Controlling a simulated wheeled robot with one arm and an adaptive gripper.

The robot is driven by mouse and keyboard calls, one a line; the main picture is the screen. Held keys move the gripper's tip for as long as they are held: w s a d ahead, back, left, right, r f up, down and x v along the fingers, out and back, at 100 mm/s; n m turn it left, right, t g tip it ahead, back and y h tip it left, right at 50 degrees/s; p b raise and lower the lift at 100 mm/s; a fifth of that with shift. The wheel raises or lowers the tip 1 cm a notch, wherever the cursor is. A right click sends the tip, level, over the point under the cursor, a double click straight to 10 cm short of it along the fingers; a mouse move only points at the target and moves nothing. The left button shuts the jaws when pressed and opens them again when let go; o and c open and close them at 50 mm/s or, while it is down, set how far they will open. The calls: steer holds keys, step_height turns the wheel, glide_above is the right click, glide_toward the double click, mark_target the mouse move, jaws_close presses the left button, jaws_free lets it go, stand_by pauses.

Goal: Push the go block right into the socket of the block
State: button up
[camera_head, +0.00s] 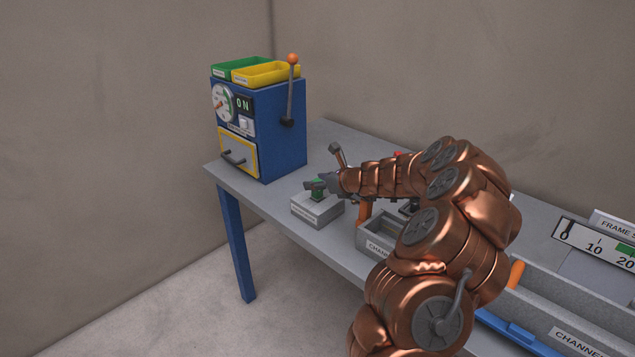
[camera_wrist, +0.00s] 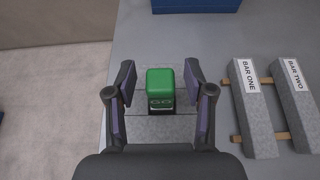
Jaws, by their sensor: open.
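The go block is a green block lettered GO (camera_wrist: 160,88), and it also shows small and partly hidden by my gripper in the head view (camera_head: 318,191). It stands upright at the dark socket in the grey block (camera_wrist: 140,128); how deep it sits I cannot tell. The grey block also shows in the head view, with a label on its front (camera_head: 316,212). My gripper (camera_wrist: 159,82) is open, with one finger on each side of the go block. A gap shows between each finger and the go block. The gripper also shows in the head view (camera_head: 320,184).
A blue machine (camera_head: 270,145) with a lever and green and yellow trays stands at the left table end. Two grey bars, BAR ONE (camera_wrist: 252,105) and BAR TWO (camera_wrist: 297,100), lie right of the block. A grey bin (camera_head: 372,240) sits nearby. The table edge is close left.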

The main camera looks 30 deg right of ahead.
steer(key=shift+r, duration=0.2)
steer(key=b+v, duration=0.1)
steer(key=v, duration=1.1)
steer(key=s+a+r+n+g+y, duration=0.15)
steer(key=a+n, duration=0.35)
steer(key=a, duration=0.5)
steer(key=s+a+n+g+y, duration=0.15)
steer(key=a+n, duration=0.35)
steer(key=a, duration=0.5)
steer(key=s+a+f+n+g+y, duration=0.1)
steer(key=s+a+n+g, duration=0.4)
steer(key=s+a+n, duration=0.55)
steer(key=s+a+f+n+g+h, duration=0.1)
steer(key=s+a+f+n+g, duration=0.15)
steer(key=s, duration=0.25)
steer(key=s+a+f+n+g+h, duration=0.1)
steer(key=s+a+n, duration=0.2)
steer(key=s, duration=0.3)
steer(key=s+d+n+g+h, duration=0.1)
steer(key=s+d+n+h, duration=0.1)
steer(key=s, duration=0.4)
steer(key=s+d+f+n+g+h, duration=0.1)
steer(key=s+d+n+h, duration=0.1)
steer(key=s+n, duration=0.3)
steer(key=shift+s+d+f+g+h, duration=0.25)
steer(key=shift+s+d+g+h, duration=0.15)
steer(key=shift+s+d, duration=0.45)
